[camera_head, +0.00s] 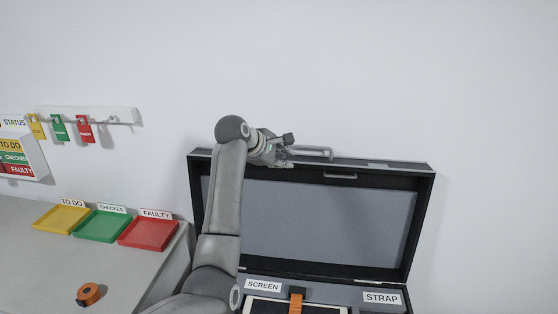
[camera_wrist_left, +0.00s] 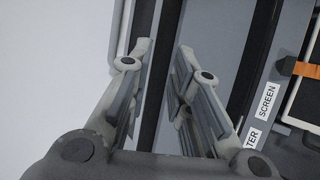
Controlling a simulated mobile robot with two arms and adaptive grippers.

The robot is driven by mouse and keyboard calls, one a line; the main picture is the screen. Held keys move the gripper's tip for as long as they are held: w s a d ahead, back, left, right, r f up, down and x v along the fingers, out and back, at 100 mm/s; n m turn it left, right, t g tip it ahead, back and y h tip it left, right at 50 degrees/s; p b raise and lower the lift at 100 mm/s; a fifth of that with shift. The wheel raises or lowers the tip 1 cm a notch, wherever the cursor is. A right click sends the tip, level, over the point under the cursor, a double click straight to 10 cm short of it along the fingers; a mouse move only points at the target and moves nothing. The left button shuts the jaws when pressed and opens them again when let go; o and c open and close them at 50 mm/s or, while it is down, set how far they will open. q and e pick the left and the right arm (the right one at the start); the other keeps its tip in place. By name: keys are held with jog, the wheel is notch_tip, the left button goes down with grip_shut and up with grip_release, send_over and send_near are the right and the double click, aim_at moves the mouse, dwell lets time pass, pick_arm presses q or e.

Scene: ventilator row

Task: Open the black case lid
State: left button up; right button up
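The black case lid (camera_head: 420,200) stands raised, nearly upright, with its grey lining facing me. A grey handle (camera_head: 315,152) is on its top edge. My left gripper (camera_head: 284,156) is at that top edge, left of its middle and beside the handle. In the left wrist view the two fingers (camera_wrist_left: 163,52) are apart, with the dark lid rim (camera_wrist_left: 168,25) running between them. I cannot tell whether either finger touches the rim. The case's lower part shows at the bottom, with SCREEN (camera_head: 263,286) and STRAP (camera_head: 381,298) labels. My right gripper is out of view.
A grey counter at left holds yellow (camera_head: 62,219), green (camera_head: 103,226) and red (camera_head: 149,234) trays and an orange roll (camera_head: 88,294). Coloured tags hang on a wall rail (camera_head: 100,117). A plain wall (camera_head: 480,80) stands behind the lid. My left forearm covers the lid's left part.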

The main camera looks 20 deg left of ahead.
pick_arm(q)
jog(key=shift+s+a, duration=0.15)
jog(key=shift+s, duration=0.5)
jog(key=shift+f, duration=0.1)
